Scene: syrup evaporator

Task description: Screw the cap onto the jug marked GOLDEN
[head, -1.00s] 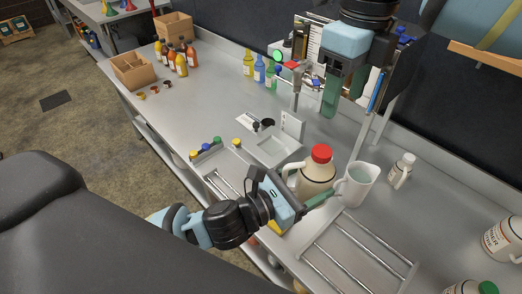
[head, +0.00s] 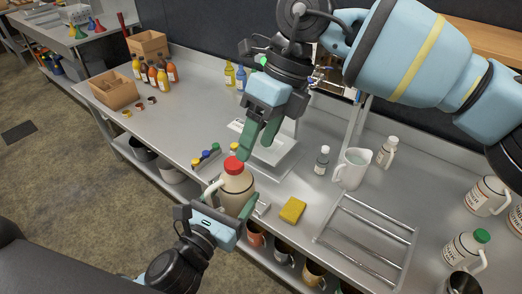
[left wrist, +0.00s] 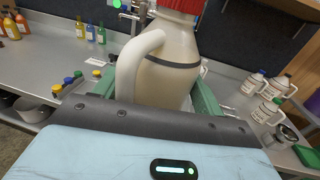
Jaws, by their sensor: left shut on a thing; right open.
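A cream jug (head: 238,183) with a side handle stands upright near the bench's front edge; it fills the middle of the left wrist view (left wrist: 170,75). A red cap (head: 233,166) sits on its neck; I cannot tell how tight it is. The jug's label is not visible, so I cannot read GOLDEN. My left gripper (head: 228,203) is shut on the jug's body, one green finger on each side. My right gripper (head: 258,140) is open and empty, its fingers pointing down just above and to the right of the red cap.
A rack of small coloured caps (head: 206,156) lies left of the jug. A green-capped jug (head: 466,248) stands far right. Pots sit on the shelf below.

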